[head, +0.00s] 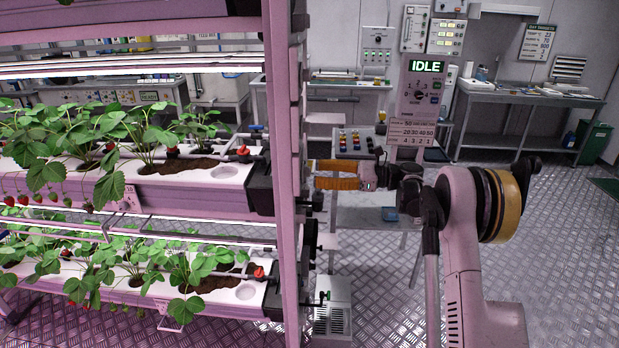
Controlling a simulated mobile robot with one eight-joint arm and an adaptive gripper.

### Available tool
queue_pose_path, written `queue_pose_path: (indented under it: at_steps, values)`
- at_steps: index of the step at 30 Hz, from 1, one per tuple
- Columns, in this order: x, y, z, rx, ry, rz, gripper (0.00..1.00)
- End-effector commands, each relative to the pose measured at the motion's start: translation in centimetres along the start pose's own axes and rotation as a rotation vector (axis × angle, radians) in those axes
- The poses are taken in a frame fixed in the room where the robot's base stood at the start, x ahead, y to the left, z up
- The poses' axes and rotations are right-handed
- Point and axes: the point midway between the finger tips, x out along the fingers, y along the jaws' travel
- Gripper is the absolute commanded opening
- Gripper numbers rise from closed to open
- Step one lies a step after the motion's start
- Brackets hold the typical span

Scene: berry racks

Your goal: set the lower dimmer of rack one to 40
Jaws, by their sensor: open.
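Rack one (282,150) seems to be the pink rack at left, its end post seen nearly edge-on. A dark round knob (311,238), which looks like the lower dimmer, sits on the outer side of the post beside a pale plate (328,241) seen edge-on. Its scale and setting cannot be read. My arm reaches in from the lower right. My dark gripper (381,174) is at its end, to the right of the post and above the knob's height, apart from the knob. It appears empty; its fingers are small and hard to make out.
A console (421,90) behind reads IDLE, with a number card (412,132) below. A white vented box (332,312) stands at the post's foot. The metal floor (570,260) at right is clear.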

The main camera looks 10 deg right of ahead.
Motion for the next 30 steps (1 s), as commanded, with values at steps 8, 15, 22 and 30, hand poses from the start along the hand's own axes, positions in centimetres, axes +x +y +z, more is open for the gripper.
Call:
queue_pose_path:
  at_steps: [8, 15, 22, 30]
  values:
    - [3.0, 0.0, -0.1, -0.001, 0.001, 0.000, 0.48]
    - [3.2, 0.0, 0.0, -0.001, 0.001, -0.001, 0.48]
    - [3.2, 0.0, 0.0, -0.001, 0.001, -0.001, 0.00]
    - [3.2, 0.0, 0.0, -0.014, 0.001, -0.001, 0.00]
